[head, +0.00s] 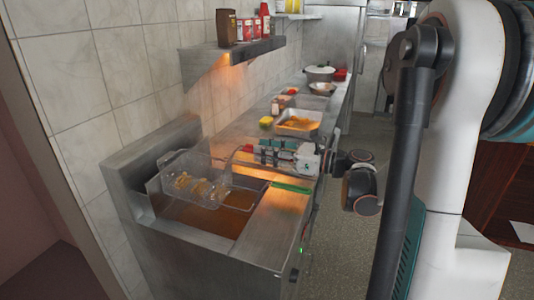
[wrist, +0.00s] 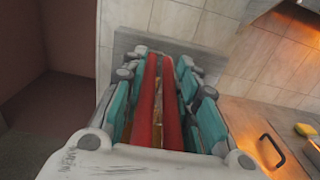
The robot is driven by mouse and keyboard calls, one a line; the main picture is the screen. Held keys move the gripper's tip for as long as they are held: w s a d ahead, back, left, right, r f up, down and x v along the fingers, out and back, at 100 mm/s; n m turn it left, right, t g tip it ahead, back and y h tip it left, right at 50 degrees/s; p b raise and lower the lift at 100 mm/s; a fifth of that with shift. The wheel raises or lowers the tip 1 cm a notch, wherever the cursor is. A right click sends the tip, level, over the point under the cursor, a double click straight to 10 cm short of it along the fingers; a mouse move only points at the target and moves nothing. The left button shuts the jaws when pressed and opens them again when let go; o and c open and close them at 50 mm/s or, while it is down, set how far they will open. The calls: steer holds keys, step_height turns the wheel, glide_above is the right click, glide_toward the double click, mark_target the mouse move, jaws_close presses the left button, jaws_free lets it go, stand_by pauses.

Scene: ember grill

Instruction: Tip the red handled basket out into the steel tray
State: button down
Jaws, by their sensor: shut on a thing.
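My gripper (head: 262,150) is shut on the red handle (wrist: 146,100) of a wire basket. The red bars run between the teal fingers in the wrist view. The basket (head: 165,184) is at the left end of the handle, over the fryer well in the head view, with golden-brown pieces in it. It looks raised above the brown oil, but its exact height is hard to tell. The steel tray (head: 279,127) is on the counter beyond my gripper and has golden food in it. The basket is apart from the tray.
A green handle (head: 290,187) sticks out over the fryer's right edge. A yellow block (head: 266,122) and bottles stand left of the tray. Pots (head: 320,73) are farther back. A wall shelf (head: 262,50) with boxes hangs above. Open floor is right of the counter.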

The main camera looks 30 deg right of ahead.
steer(key=shift+r, duration=0.35)
steer(key=shift+v, duration=2.45)
